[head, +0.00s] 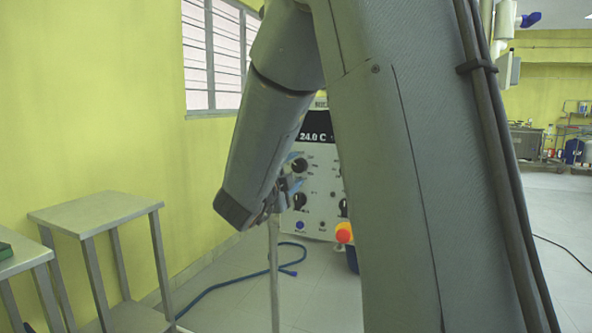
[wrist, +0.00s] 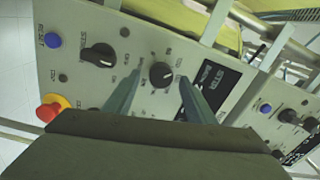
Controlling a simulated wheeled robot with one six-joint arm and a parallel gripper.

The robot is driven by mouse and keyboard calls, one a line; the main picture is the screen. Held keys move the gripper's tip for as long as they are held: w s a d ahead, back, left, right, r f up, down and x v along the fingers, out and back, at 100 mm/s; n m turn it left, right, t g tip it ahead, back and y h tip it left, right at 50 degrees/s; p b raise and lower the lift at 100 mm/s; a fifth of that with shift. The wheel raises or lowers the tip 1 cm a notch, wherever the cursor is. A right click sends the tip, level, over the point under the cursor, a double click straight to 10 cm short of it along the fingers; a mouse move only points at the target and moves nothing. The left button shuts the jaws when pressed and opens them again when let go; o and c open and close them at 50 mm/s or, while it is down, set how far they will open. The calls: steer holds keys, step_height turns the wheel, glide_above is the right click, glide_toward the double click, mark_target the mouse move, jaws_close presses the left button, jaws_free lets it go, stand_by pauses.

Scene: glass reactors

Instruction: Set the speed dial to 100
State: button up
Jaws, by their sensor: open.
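A round black dial (wrist: 161,74) with a ring of small marks sits on a light grey control panel (wrist: 85,20). It is beside a dark plate (wrist: 212,88) with white lettering. My gripper (wrist: 160,78) is open, with one finger on each side of the dial. I cannot tell whether the fingers touch it. The dial's pointer and numbers are too small to read. In the head view my gripper (head: 293,172) is in front of a panel with a "24.0 C" display (head: 315,136), and my arm hides much of that panel.
The wrist view also shows a black switch (wrist: 98,54), a blue button (wrist: 53,40) and a red stop button (wrist: 50,112) on the panel. A second panel (wrist: 290,118) is at the right. A metal table (head: 95,211) and a blue hose (head: 235,284) are at lower left.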

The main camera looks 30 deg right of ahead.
steer(key=v, duration=0.6)
steer(key=shift+a, duration=0.1)
stand_by(0.3)
